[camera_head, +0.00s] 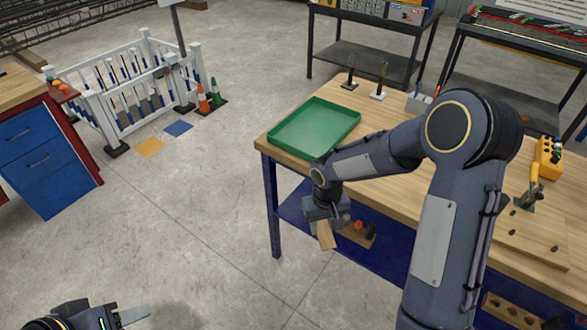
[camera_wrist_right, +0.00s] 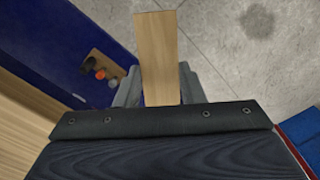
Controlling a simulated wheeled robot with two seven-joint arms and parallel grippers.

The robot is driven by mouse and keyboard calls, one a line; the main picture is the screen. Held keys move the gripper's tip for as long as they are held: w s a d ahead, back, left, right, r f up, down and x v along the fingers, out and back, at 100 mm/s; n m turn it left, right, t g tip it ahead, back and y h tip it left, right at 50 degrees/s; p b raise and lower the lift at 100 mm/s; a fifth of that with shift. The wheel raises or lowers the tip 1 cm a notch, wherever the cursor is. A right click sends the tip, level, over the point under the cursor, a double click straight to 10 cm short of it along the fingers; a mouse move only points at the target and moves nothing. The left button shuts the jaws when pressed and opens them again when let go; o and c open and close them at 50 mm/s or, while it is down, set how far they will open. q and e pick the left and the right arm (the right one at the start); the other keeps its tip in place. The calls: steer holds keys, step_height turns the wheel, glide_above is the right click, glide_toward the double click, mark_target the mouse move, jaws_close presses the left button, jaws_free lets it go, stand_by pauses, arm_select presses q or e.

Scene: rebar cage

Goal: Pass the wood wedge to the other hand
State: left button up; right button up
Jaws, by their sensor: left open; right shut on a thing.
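The wood wedge (camera_head: 325,235) is a light wooden piece hanging below my right gripper (camera_head: 324,219), in front of the workbench's near left corner. My right gripper is shut on the wedge. In the right wrist view the wedge (camera_wrist_right: 159,58) sticks out from between the fingers (camera_wrist_right: 160,92), with floor and the bench's blue shelf beyond it. My left gripper (camera_head: 134,314) is low at the bottom left of the head view, open and empty, well apart from the wedge. Part of it is cut off by the picture's lower edge.
The wooden workbench (camera_head: 405,122) carries a green tray (camera_head: 315,127) near its left end. Its blue lower shelf (camera_head: 292,212) holds a wooden block with knobs (camera_head: 358,233). A blue drawer cabinet (camera_head: 45,165) stands at the left. Open concrete floor lies between cabinet and bench.

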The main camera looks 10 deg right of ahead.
arm_select(q)
steer(key=shift+o, duration=1.6)
steer(key=shift+w+r, duration=0.25)
steer(key=w+d+r+m+g+h, duration=0.1)
steer(key=w+d+r+m+g, duration=0.1)
steer(key=w+m, duration=0.5)
steer(key=w+d+r+m+g+h, duration=0.15)
steer(key=w+m, duration=0.25)
steer(key=w, duration=0.5)
steer(key=w+d+r+m+g, duration=0.25)
steer(key=w+m, duration=0.35)
steer(key=w, duration=0.3)
steer(key=w+d+f+m+g+h, duration=0.2)
steer(key=w+d+f+m+g, duration=0.1)
steer(key=w+d+f+m, duration=0.4)
steer(key=w+f+x, duration=0.1)
steer(key=x, duration=0.9)
steer(key=shift+a, duration=0.3)
arm_select(e)
steer(key=w+a+r+n, duration=0.4)
steer(key=a+r+n, duration=0.1)
steer(key=a+n, duration=0.2)
steer(key=w+a+r+n, duration=0.4)
steer(key=a+n, duration=0.3)
steer(key=a, duration=0.3)
steer(key=shift+a+r, duration=0.2)
steer(key=shift+r, duration=0.4)
arm_select(q)
steer(key=shift+f, duration=0.1)
